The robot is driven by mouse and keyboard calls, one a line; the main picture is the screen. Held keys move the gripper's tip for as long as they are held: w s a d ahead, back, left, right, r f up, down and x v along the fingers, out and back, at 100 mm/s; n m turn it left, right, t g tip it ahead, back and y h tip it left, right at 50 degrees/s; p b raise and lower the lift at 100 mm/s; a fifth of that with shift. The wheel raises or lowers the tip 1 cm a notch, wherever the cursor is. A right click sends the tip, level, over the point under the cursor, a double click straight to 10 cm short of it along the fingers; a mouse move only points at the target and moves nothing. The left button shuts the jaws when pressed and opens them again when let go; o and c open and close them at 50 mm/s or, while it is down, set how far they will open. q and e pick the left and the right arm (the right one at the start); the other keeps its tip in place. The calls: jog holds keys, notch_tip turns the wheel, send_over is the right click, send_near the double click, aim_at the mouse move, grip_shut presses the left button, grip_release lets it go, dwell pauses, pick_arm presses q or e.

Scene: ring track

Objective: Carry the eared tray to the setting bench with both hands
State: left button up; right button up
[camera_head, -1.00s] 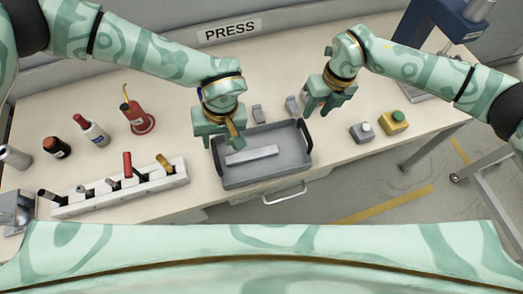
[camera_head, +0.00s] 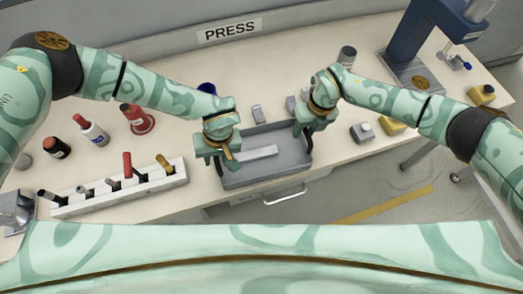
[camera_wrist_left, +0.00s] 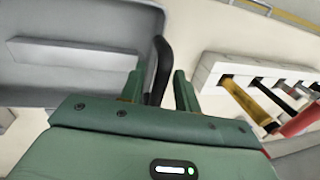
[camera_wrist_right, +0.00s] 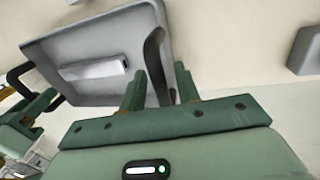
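The grey tray (camera_head: 268,171) with dark ears lies on the pale bench top near its front edge, with a light metal bar (camera_head: 258,152) inside. It also shows in both wrist views. My left gripper (camera_head: 229,160) is at the tray's left ear. In the left wrist view its fingers stand apart with the black ear (camera_wrist_left: 160,65) between them. My right gripper (camera_head: 306,128) is at the right ear. In the right wrist view its fingers stand apart on either side of the ear (camera_wrist_right: 156,60). I cannot tell which bench is the setting bench.
A white rack (camera_head: 125,187) with several tools stands left of the tray. A red can (camera_head: 138,118) and bottles are behind it. Grey (camera_head: 362,132) and yellow (camera_head: 393,125) button boxes sit to the right. A blue press (camera_head: 425,45) stands at the far right.

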pick_arm(q)
grip_shut()
pick_arm(e)
grip_shut()
